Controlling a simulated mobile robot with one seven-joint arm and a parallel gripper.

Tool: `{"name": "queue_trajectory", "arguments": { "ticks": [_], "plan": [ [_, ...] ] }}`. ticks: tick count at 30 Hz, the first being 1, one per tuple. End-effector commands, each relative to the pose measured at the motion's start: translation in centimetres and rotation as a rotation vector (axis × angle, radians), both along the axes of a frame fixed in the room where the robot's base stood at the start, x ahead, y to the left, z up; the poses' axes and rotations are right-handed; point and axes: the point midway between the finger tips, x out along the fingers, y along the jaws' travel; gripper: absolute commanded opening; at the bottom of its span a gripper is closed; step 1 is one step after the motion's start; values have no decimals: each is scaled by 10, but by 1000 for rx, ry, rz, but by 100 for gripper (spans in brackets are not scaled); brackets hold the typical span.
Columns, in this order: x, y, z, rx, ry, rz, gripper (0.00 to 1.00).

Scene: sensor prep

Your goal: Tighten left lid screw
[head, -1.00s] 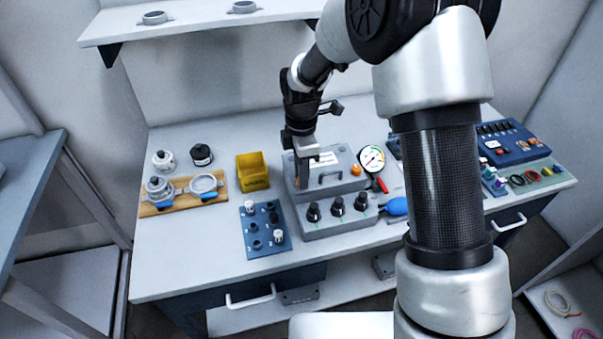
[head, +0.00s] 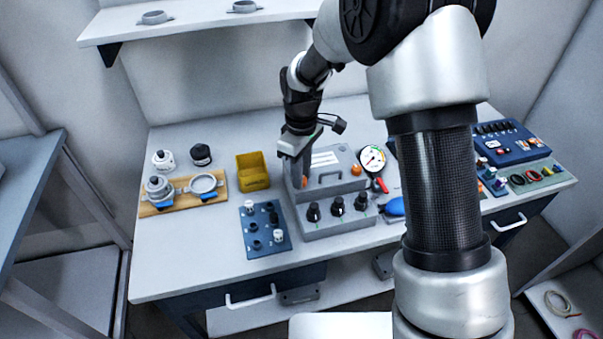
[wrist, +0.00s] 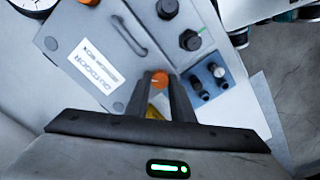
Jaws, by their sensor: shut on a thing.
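The grey sensor box (head: 334,160) stands on the bench. Its lid has a white label and a grey handle (head: 330,175); they also show in the wrist view, where the lid (wrist: 82,35) is upper left. The left lid screw (wrist: 160,79) is an orange knob between my fingertips. My gripper (wrist: 161,92) points down onto it and is shut on it. In the head view my gripper (head: 301,178) is at the lid's left side and hides most of that screw. The other orange screw (head: 356,169) sits at the lid's right side.
Black knobs (head: 338,205) line the box's front panel. A blue connector panel (head: 265,229) and a yellow bin (head: 252,172) stand to the left. A round gauge (head: 372,158) is close on the right. The bench's front left is clear.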

Motion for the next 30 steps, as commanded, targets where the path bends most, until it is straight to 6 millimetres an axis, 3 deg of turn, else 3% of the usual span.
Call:
{"name": "queue_trajectory", "arguments": {
  "ticks": [30],
  "plan": [
    [0, 0, 1, 0, -1, -964, 0]
  ]
}}
